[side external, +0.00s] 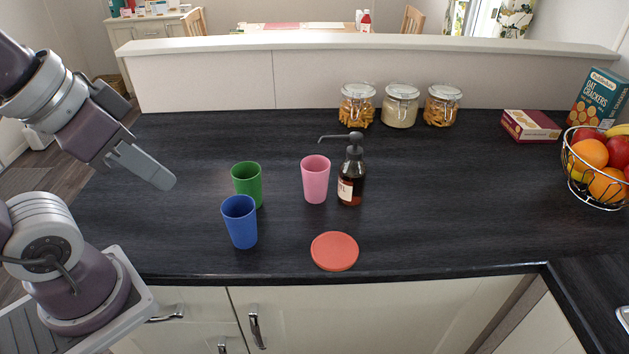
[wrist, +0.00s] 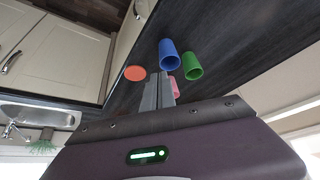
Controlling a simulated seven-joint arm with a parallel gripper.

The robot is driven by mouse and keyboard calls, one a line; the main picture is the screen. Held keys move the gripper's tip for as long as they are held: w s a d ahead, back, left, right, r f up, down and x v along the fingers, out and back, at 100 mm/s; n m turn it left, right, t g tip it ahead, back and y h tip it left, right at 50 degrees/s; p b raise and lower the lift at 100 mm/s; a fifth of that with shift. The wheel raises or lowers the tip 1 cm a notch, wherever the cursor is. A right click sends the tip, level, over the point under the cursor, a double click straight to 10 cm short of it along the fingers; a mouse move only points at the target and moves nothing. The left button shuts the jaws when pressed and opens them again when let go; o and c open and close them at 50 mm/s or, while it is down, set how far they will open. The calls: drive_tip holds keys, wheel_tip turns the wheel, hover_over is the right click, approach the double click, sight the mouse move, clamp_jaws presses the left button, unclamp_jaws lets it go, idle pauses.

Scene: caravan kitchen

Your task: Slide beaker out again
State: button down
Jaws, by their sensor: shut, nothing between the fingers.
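Three beakers stand upright on the dark worktop: a blue beaker (side external: 239,222), a green beaker (side external: 248,183) just behind it, and a pink beaker (side external: 315,180) to their right. The pink one stands close beside a brown pump bottle (side external: 351,177). A round coral coaster (side external: 334,251) lies near the front edge with nothing on it. My gripper (side external: 167,182) is shut and empty, above the worktop left of the beakers and touching none. In the wrist view, the blue (wrist: 169,56) and green (wrist: 192,68) beakers show beyond the fingers, and the pink one (wrist: 175,88) is partly hidden by them.
Three glass jars (side external: 400,106) stand along the back ledge (side external: 200,78). A maroon box (side external: 530,126), an oat crackers box (side external: 597,97) and a wire fruit basket (side external: 596,168) are at the right. The worktop between the pump bottle and the basket is clear.

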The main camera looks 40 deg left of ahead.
drive_tip(key=c, duration=2)
unclamp_jaws()
drive_tip(key=o, duration=1.1)
drive_tip(key=r, duration=0.6)
drive_tip(key=shift+w, duration=0.3)
drive_tip(key=o, duration=0.4)
drive_tip(key=w+r+n, duration=0.2)
drive_tip(key=w, duration=0.1)
drive_tip(key=shift+w+g, duration=0.1)
drive_tip(key=shift+g, duration=0.3)
drive_tip(key=shift+o, duration=0.3)
drive_tip(key=w+r+n+g, duration=0.1)
drive_tip(key=w+r+n, duration=0.2)
drive_tip(key=w, duration=0.3)
drive_tip(key=shift+w+a, duration=0.15)
drive_tip(key=shift+a, duration=0.05)
drive_tip(key=w+f+n+g, duration=0.25)
drive_tip(key=w+n, duration=0.25)
drive_tip(key=w, duration=0.5)
drive_tip(key=w+f+n+g, duration=0.1)
drive_tip(key=w+f+n, duration=0.35)
drive_tip(key=w, duration=0.65)
wheel_tip(320, 180, down, 13)
drive_tip(key=shift+s+a, duration=0.2)
drive_tip(key=shift+s, duration=0.15)
